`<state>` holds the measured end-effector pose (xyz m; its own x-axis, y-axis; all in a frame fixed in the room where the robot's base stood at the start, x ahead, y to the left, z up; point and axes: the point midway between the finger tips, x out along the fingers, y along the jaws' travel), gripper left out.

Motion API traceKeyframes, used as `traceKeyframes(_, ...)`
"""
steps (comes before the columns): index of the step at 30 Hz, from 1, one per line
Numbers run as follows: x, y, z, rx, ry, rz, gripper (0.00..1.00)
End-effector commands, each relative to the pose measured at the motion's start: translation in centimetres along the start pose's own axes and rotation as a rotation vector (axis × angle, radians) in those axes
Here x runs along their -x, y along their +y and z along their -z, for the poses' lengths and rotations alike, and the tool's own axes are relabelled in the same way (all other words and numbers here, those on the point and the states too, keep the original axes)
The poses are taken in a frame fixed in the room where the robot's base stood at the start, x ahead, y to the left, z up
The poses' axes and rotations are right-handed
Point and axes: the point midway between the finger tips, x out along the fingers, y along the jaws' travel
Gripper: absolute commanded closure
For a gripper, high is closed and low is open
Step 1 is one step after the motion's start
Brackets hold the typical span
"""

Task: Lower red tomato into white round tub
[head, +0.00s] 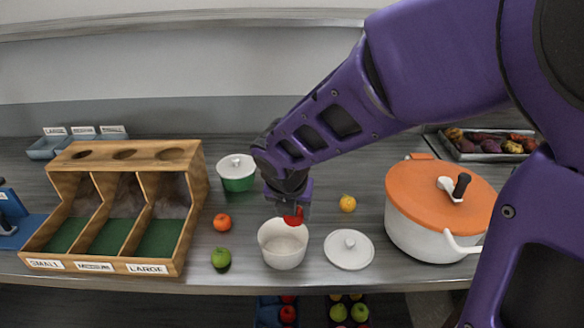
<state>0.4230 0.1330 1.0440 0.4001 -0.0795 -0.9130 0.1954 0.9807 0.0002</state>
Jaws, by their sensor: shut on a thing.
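A red tomato (292,216) is held in my gripper (290,210), which is shut on it. The fingers and the tomato are partly hidden by the wrist and each other. The white round tub (283,255) stands open and upright on the counter. The tomato shows over the tub's far right rim; I cannot tell its exact height above it. The part of the tub's inside that I see looks empty.
A white lid (349,250) lies right of the tub. A yellow fruit (348,203) and large orange-lidded pot (436,212) are right. A wooden sorter (190,225) stands far left.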

Motion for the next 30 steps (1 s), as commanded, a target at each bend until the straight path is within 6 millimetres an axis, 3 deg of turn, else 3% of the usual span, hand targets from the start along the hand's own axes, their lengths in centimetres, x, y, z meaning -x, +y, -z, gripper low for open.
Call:
traceKeyframes(17,-0.2,0.0,-0.3,0.0,-0.001,0.0,0.99)
traceKeyframes(30,-2.1,0.0,0.6,0.0,0.0,0.0,0.99)
